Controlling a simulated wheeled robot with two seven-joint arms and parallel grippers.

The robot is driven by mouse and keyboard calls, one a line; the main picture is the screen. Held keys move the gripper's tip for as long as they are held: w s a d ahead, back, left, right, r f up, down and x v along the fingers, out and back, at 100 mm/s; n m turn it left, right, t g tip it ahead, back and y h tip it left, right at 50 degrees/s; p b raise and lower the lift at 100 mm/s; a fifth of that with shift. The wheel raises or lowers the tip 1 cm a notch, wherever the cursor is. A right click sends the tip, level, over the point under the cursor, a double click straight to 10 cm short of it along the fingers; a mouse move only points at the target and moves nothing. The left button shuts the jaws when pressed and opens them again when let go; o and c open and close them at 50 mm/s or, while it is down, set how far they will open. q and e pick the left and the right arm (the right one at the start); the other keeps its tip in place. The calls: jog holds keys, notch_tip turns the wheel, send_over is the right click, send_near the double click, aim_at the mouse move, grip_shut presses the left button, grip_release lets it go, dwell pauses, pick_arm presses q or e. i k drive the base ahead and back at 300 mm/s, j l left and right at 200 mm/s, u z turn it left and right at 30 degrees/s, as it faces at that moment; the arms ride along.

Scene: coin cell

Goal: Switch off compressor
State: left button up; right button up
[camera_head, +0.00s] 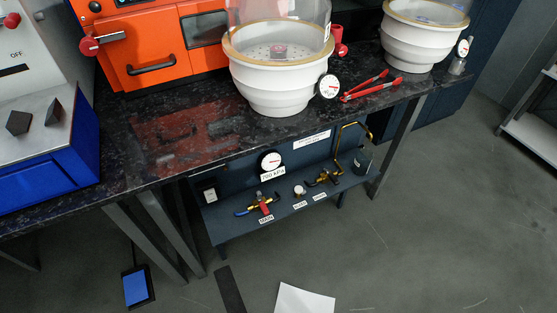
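Under the dark speckled bench is a dark blue panel and shelf unit (235,225), which may belong to the compressor; no compressor label is readable. On it are a round gauge (271,162) with a label that seems to read 700 kPa and a small pale box (210,195) at the left that may be a switch. Neither of my grippers is in view.
The bench (150,165) carries an orange oven-like machine (150,50), two white vessels (275,85) (422,38) and red-handled pliers (370,88). A blue and grey machine marked OFF (40,160) stands left. A blue pedal (137,287) and white sheet (303,300) lie on the floor; the right floor is open.

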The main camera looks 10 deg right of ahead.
aim_at(211, 196)
jog(key=i+l+u, duration=0.25)
jog(key=l+u, duration=0.5)
jog(key=l, duration=0.2)
jog(key=i, duration=0.05)
